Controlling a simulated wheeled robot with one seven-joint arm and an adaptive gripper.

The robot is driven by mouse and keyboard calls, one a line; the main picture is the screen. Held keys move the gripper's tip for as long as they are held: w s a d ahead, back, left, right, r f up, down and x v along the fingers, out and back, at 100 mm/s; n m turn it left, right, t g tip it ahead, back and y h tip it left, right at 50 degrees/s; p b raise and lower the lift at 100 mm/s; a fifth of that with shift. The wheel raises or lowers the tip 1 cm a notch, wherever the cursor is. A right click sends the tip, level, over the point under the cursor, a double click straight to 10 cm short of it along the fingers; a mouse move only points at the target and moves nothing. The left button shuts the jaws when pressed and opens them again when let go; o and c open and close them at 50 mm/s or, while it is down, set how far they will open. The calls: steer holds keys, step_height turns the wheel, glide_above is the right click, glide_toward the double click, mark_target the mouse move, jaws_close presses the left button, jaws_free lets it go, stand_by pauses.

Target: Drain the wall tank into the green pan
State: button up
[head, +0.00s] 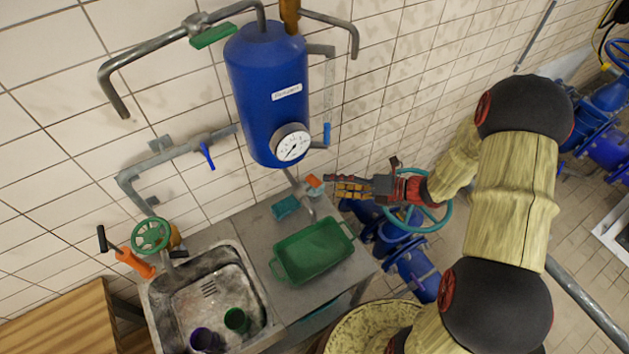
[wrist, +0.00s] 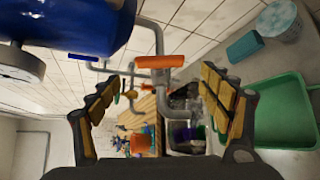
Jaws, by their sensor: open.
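The wall tank (head: 262,95) is a blue cylinder with a white label and a round dial gauge (head: 292,145). Its lower part also shows at the upper left of the wrist view (wrist: 75,25). Below it is a drain pipe with an orange handle (head: 313,181); in the wrist view the orange handle (wrist: 160,61) lies ahead, between and beyond my fingers. The green pan (head: 314,250) sits on the metal counter, below the drain; it also shows at the right of the wrist view (wrist: 285,112). My gripper (head: 335,186) is open and empty, just right of the orange handle, apparently not touching it.
A sink (head: 208,305) left of the pan holds a purple cup (head: 205,340) and a green cup (head: 237,320). A teal block (head: 286,207) lies behind the pan. A teal handwheel (head: 425,213) and blue pipes stand close under my arm. A blue-handled valve (head: 207,155) is on the left wall pipe.

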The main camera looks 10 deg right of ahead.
mark_target(314, 183)
steer(key=p+x, duration=0.1)
steer(key=x, duration=0.6)
steer(key=shift+a+f, duration=0.15)
steer(key=shift+a, duration=0.1)
steer(key=c, duration=1.2)
